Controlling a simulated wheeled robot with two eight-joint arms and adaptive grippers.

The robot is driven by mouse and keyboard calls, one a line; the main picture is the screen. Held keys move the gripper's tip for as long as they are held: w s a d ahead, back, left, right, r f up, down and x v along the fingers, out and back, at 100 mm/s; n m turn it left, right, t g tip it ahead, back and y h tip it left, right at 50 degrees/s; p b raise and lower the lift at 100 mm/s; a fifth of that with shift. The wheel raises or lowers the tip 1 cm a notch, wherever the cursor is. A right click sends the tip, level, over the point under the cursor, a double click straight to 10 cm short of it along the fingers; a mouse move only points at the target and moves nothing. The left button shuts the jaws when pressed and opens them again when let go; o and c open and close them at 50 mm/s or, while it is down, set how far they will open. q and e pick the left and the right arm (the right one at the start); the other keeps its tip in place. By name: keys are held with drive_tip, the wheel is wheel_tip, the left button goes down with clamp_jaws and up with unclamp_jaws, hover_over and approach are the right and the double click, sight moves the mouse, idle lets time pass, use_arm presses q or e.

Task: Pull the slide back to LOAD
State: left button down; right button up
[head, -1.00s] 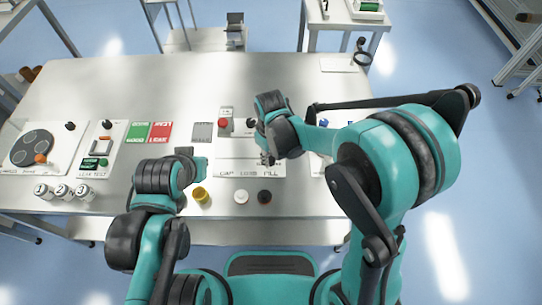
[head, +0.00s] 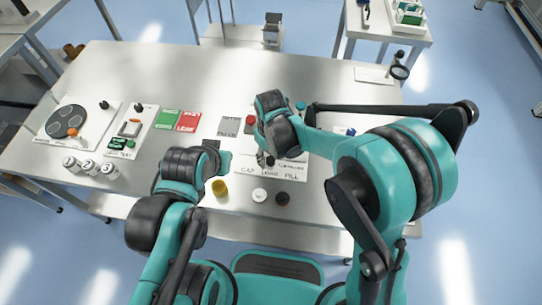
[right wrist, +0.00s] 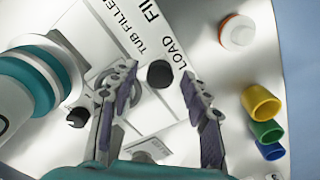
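The filler panel (head: 244,178) lies on the bench, its front edge lettered CAP, LOAD and FILL. My right gripper (head: 264,158) hangs over this panel and hides much of it. In the right wrist view my right gripper (right wrist: 160,95) has its two fingers spread apart. A round black knob (right wrist: 160,73) shows in the gap between them, apart from both fingers. It lies by the LOAD lettering; whether it is the slide's handle I cannot tell. My left gripper (head: 218,158) is left of the panel, low over the bench; its fingers are not clear.
A yellow cup (head: 219,188), a white cap (head: 259,195) and a dark cap (head: 282,198) stand along the bench's front. Several numbered jars (head: 89,167) are at left. A second black knob (right wrist: 77,117) sits left of my right fingers.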

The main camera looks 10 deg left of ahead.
drive_tip(key=shift+r, duration=0.15)
wheel_tip(320, 180, up, 12)
idle(0.4)
idle(0.3)
drive_tip(key=s+d+r+m+t, duration=0.1)
drive_tip(key=s+d+m+t, duration=0.2)
drive_tip(key=d, duration=0.9)
drive_tip(key=s+d+r+m+t, duration=0.1)
drive_tip(key=s+d+m+t, duration=0.3)
drive_tip(key=d, duration=0.9)
drive_tip(key=s+m, duration=0.2)
drive_tip(key=s, duration=0.1)
drive_tip(key=shift+d, duration=0.2)
